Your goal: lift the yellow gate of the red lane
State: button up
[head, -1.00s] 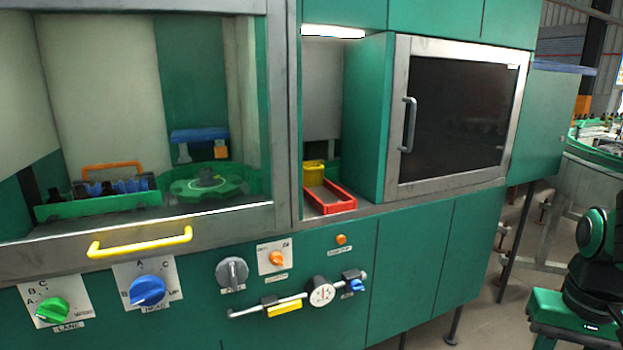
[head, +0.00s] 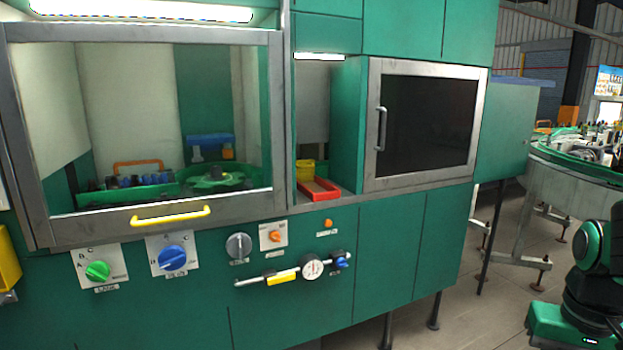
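The red lane (head: 322,195) is a low red tray in an open bay of the green machine, right of the large window. The yellow gate (head: 305,171) stands upright at the back end of the red lane and looks lowered, though its lower edge is too small to tell. Part of my arm shows at the right edge, apart from the machine. My gripper is not in view.
A closed window with a yellow handle (head: 171,216) covers the left bay. A dark-glass door (head: 425,127) is shut right of the lane. Knobs and a gauge (head: 312,267) sit below. A round green-topped table (head: 580,165) stands at right; open floor lies before it.

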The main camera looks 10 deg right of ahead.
aim_at(306, 173)
jog(key=k, duration=0.5)
jog(key=u, duration=0.5)
jog(key=i, duration=1.55)
jog(key=z, duration=0.5)
